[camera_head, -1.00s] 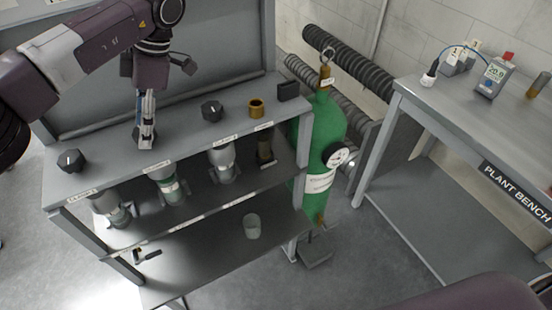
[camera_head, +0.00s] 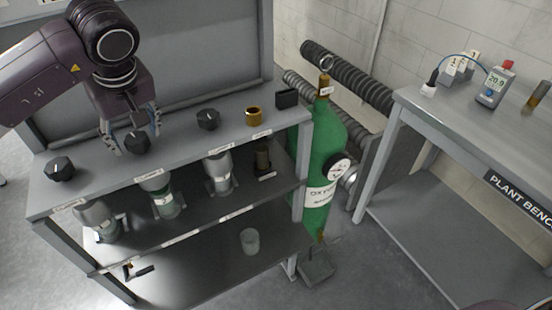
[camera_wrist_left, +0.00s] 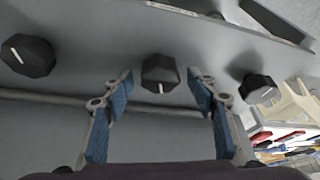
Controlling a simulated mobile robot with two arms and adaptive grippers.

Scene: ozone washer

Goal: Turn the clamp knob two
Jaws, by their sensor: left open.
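The second black clamp knob (camera_head: 137,142) from the left stands on the grey bench top, above a label. It also shows in the left wrist view (camera_wrist_left: 160,74), with a white line pointing down toward the gripper. My left gripper (camera_head: 131,136) is open, with a blue-padded finger on either side of this knob. In the left wrist view the gripper (camera_wrist_left: 160,88) has clear gaps between the knob and both fingertips, so it is not gripping it. My right gripper is not in view.
Other black knobs stand to the left (camera_head: 60,169) and right (camera_head: 208,119) on the same bench top. A brass ring-like part (camera_head: 254,116) and a dark block (camera_head: 287,98) are farther right. A green oxygen cylinder (camera_head: 322,150) stands beside the bench.

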